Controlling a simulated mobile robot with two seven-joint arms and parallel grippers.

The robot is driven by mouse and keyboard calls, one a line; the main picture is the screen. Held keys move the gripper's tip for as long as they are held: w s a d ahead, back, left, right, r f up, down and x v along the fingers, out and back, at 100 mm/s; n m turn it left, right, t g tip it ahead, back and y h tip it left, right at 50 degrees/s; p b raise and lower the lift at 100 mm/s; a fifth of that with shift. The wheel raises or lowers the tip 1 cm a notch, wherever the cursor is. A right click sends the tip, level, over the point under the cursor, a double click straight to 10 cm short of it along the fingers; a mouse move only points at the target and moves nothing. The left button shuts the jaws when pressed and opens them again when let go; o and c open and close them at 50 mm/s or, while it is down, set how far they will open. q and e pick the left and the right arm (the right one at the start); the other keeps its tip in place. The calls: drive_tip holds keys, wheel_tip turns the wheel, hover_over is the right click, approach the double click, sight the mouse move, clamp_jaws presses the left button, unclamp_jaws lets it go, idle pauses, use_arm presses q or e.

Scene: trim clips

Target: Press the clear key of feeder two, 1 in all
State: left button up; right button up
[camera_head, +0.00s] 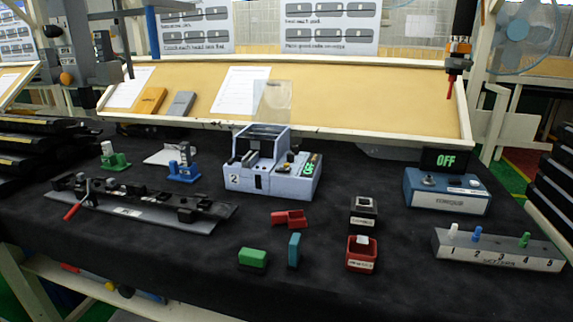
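Feeder two is a pale blue-grey box (245,184) marked "2" near the middle of the table. It has a dark slotted part at the top left and a clear upright plate behind it. On its right side are a small dark knob or key (290,157), a yellowish part (283,168) and a small green-lit display (310,165). The labels there are too small to read, so I cannot tell which part is the clear key. Neither of my grippers is in view, and nothing touches the feeder.
A blue box (447,201) with an "OFF" display (445,160) stands right. A numbered grey rack (498,252) holds coloured pegs. A red bin (362,254), green block (253,258) and teal block (294,250) lie in front. A long grey fixture (140,214) lies left. A red-tipped tool (451,85) hangs upper right.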

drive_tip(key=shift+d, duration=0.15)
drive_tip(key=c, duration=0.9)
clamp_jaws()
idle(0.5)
